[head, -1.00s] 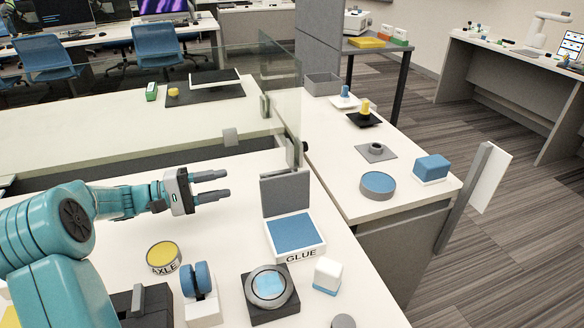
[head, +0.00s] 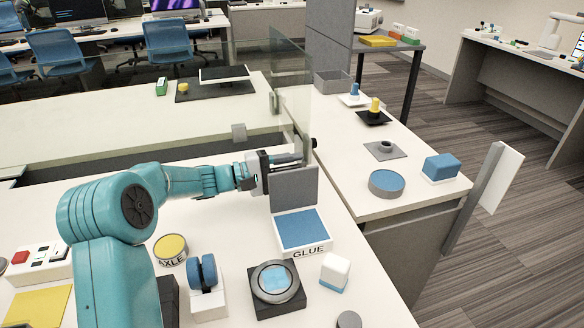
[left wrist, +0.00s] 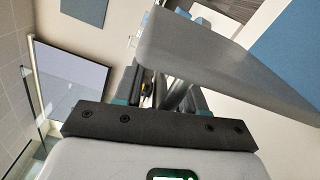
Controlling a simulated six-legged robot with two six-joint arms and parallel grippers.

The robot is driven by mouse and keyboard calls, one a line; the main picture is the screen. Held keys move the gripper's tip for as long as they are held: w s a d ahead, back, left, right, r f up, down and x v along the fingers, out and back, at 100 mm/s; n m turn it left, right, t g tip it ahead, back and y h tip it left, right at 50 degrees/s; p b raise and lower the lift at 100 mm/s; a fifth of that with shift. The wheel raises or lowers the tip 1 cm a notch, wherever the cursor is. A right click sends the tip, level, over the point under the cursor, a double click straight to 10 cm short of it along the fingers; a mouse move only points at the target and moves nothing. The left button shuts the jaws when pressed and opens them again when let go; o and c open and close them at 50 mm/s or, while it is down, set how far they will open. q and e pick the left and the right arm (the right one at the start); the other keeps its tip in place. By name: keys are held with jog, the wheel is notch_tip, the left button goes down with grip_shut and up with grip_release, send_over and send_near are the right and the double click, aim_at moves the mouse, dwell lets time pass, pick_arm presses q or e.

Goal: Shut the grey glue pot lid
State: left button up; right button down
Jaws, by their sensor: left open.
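The glue pot (head: 303,246) is a white square box with a blue inside and the word GLUE on its front. Its grey lid (head: 295,190) stands upright at the back edge, open. My left gripper (head: 298,158) is open just behind the lid's top edge, with its fingers partly hidden by the lid. In the left wrist view the grey lid (left wrist: 215,65) looms large and close beside the fingers, with the blue inside (left wrist: 292,50) beyond it. I cannot tell whether the fingers touch the lid. My right gripper is not in view.
A glass screen (head: 292,100) stands behind the lid. Around the pot are a yellow AXLE tin (head: 170,247), a blue wheel on a white stand (head: 208,272), a round dial on a black block (head: 274,282) and a white-and-blue block (head: 335,270).

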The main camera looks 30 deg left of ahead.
pick_arm(q)
grip_shut()
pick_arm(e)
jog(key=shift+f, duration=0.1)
pick_arm(q)
jog(key=shift+b, duration=0.3)
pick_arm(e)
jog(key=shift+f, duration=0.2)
